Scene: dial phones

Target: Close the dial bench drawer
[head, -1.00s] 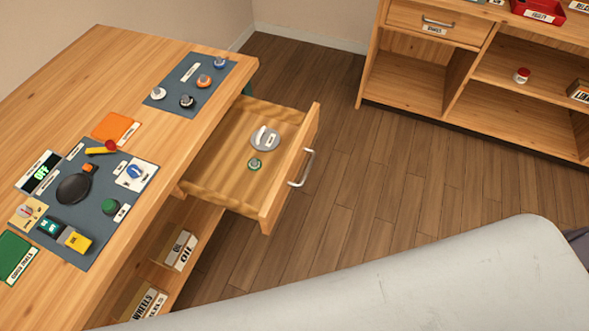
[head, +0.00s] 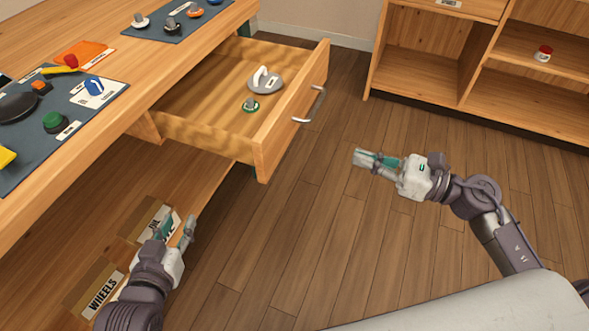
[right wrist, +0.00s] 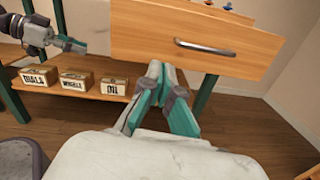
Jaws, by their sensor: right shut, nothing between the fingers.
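The dial bench drawer (head: 202,98) is pulled out from the wooden bench. Its front panel (head: 268,153) has a metal handle (head: 312,104), which also shows in the right wrist view (right wrist: 205,47). A grey disc with a white grip (head: 265,82) and a small green-ringed knob (head: 251,105) lie in the drawer. My right gripper (head: 363,159) is shut and empty, to the right of and lower in the picture than the handle, apart from it. My left gripper (head: 177,226) has its fingers apart and empty, below the drawer by the lower shelf.
Boxes labelled WHEELS (head: 102,294) and OIL (right wrist: 111,88) stand on the bench's lower shelf. A wooden shelf unit (head: 420,62) stands at the back right. The floor (head: 330,220) in front of the drawer is clear.

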